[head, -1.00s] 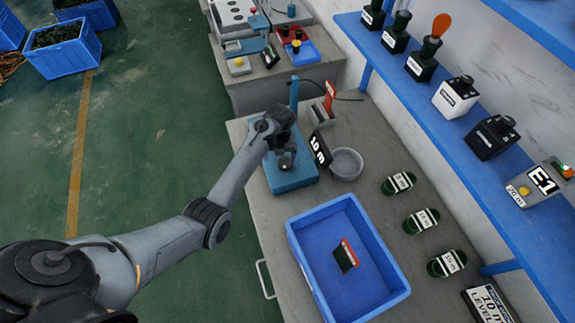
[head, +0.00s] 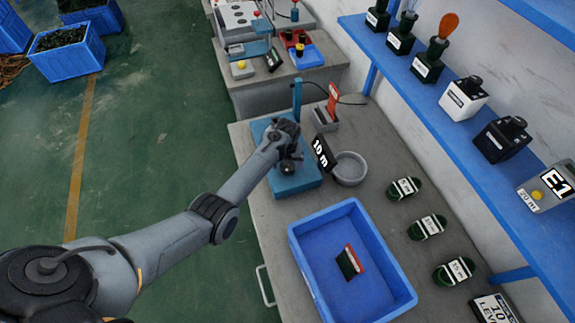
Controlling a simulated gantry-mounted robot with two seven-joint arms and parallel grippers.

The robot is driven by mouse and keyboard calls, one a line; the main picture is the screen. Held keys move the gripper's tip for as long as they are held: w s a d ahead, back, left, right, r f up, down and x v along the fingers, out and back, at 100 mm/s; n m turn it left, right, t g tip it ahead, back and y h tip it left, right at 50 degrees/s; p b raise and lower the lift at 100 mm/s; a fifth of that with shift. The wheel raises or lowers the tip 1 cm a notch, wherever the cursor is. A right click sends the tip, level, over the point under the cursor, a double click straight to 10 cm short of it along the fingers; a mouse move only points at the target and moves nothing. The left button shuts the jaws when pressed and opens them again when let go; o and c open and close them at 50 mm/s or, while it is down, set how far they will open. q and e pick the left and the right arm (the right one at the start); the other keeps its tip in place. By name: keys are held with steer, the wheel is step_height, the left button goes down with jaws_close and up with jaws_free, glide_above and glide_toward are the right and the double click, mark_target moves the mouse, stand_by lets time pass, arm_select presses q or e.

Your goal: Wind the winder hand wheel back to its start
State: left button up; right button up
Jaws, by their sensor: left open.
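The winder shows as a blue base plate (head: 307,181) with a blue post (head: 297,100) behind it, on the grey bench. A black "10 m" sign (head: 322,153) stands at its right. My left gripper (head: 289,169) points down over the base, with its jaws apart. The arm and gripper cover most of the winder, so the hand wheel cannot be made out, nor whether the gripper touches it. My right gripper is not in view.
A round grey bowl (head: 350,169) sits right of the winder. A blue bin (head: 317,277) holding a small red and dark item (head: 349,262) stands in front. Several dark green labelled coils (head: 427,227) lie to the right, below a blue shelf (head: 456,130) of bottles.

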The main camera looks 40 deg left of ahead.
arm_select(q)
steer(key=shift+f, duration=0.25)
steer(key=shift+c, duration=0.4)
steer(key=c, duration=1)
